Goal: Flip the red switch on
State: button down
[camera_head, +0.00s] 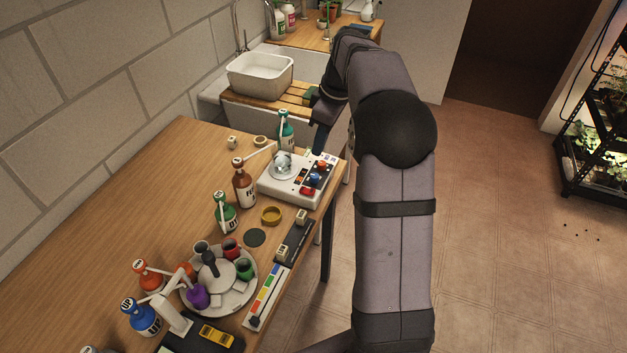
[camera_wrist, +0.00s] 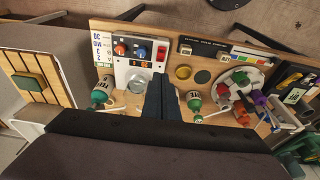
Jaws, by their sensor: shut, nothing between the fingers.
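A white device (camera_head: 283,190) with a round clear dish on top stands near the right edge of the wooden table. The red switch (camera_head: 307,191) is on its front right corner, close to a blue knob (camera_head: 314,180) and a red knob (camera_head: 321,167). In the wrist view the red switch (camera_wrist: 161,53) lies at the panel's upper right, beside the blue knob (camera_wrist: 140,52). My gripper (camera_head: 319,148) is shut and empty above the device's back end, apart from the switch. Its dark fingers (camera_wrist: 164,82) show in the wrist view. Which way the switch is set is too small to tell.
A round tray (camera_head: 219,304) with small cups is nearer. A sink and white tub (camera_head: 259,76) are beyond the table.

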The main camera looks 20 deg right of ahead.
jog(key=shift+f, duration=0.1)
jog(key=p, duration=0.4)
send_over(311, 190)
jog(key=f, duration=1.2)
jog(key=shift+s+d, duration=0.2)
jog(key=shift+d+f+p, duration=0.1)
jog(key=shift+f+p, duration=0.2)
jog(key=shift+f, duration=0.45)
jog(key=shift+f, duration=0.1)
